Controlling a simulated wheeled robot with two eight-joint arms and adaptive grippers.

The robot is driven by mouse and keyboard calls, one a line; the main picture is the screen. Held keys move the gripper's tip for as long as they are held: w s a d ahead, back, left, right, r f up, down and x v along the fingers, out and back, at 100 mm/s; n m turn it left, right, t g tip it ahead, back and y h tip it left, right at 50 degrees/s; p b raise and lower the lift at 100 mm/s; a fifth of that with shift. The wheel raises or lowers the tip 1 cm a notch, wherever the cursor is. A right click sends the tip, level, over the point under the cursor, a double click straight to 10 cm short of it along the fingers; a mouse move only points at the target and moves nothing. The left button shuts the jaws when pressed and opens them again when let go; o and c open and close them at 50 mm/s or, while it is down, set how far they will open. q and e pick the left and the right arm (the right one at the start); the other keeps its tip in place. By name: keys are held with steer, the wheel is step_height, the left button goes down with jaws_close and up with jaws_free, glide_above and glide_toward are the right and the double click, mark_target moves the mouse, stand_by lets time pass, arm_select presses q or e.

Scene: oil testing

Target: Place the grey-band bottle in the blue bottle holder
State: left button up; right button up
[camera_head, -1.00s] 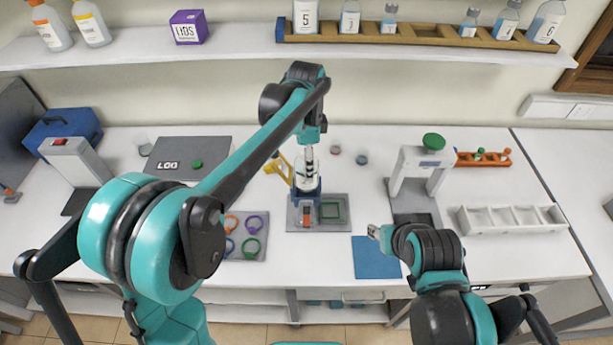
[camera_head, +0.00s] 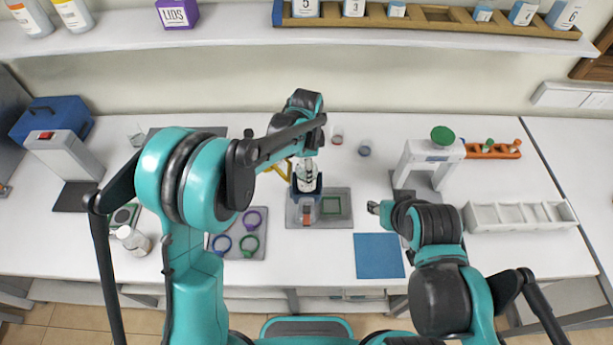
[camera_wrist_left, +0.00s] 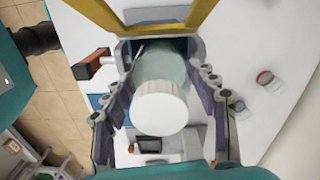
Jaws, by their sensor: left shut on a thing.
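A clear bottle (camera_head: 306,181) with a white cap stands upright at the blue bottle holder (camera_head: 318,184), in the middle of the table. My left gripper (camera_head: 306,164) reaches down from above and is shut on this bottle. In the left wrist view the round white cap (camera_wrist_left: 160,107) lies between the fingers, with the bluish bottle body behind it. I cannot make out the grey band, nor whether the bottle rests fully on the holder's floor. My right gripper (camera_head: 375,207) hangs near the blue mat (camera_head: 379,256); its fingers are too small to read.
The holder stands on a grey plate (camera_head: 345,219) with a green square frame. Coloured rings lie on a grey board (camera_head: 216,254) to the left. A white divided tray (camera_head: 520,216) and a grey stand (camera_head: 430,166) are at right.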

arm_select(q)
steer(key=shift+f, duration=2.2)
steer(key=shift+f, duration=0.1)
steer(key=o, duration=1.6)
steer(key=shift+c, duration=0.2)
